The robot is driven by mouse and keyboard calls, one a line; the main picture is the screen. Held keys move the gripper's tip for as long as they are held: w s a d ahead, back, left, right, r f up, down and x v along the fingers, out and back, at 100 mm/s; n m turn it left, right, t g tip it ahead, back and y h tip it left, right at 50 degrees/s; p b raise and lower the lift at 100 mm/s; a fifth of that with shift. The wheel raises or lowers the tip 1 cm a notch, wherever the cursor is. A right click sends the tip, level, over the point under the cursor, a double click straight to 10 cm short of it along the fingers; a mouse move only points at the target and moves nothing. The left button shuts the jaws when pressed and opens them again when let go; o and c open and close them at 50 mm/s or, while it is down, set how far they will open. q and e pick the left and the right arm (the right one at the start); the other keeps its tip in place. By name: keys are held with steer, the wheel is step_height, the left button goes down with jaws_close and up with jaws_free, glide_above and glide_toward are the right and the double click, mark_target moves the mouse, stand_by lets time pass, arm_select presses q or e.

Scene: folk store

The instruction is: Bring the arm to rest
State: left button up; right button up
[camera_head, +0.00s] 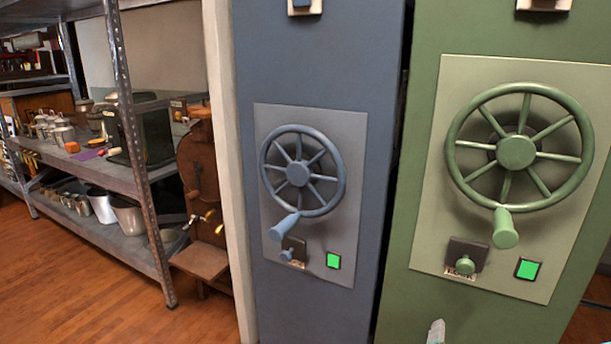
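A small pale tip at the bottom edge, in front of the green cabinet, appears to be the end of my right gripper (436,333). The rest of it is cut off by the frame, so its opening does not show. My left gripper is not in view. The blue cabinet (320,65) has a blue handwheel (298,174) with its handle at the lower left. The green cabinet (500,40) has a green handwheel (516,152) with its handle at the bottom. Below each wheel are a small knob and a lit green square.
A metal shelf (90,165) with pots and a dark box (150,135) stands at the left. A brown wooden machine (203,170) stands between the shelf and a pale post (226,150). Wooden floor (80,285) is clear at the lower left.

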steer(key=s+a+f+n+g+y, duration=0.1)
steer(key=a+f+n+y, duration=0.15)
steer(key=f, duration=0.45)
steer(key=s+a+f+n+g+y, duration=0.1)
steer(key=s+a+f+g+y, duration=0.15)
steer(key=f, duration=0.45)
steer(key=s+a+f+n+g+y, duration=0.3)
steer(key=s+a+f+n+g, duration=0.15)
steer(key=s+a+f, duration=0.4)
steer(key=s+a+f+n+g+y, duration=0.35)
steer(key=s+a+f+g, duration=0.2)
steer(key=s, duration=0.55)
step_height(320, 180, up, 22)
steer(key=p, duration=2.2)
steer(key=shift+s+a+r+p, duration=0.15)
steer(key=shift+s+a+p, duration=0.15)
steer(key=shift+a, duration=0.05)
steer(key=shift+n+y, duration=0.25)
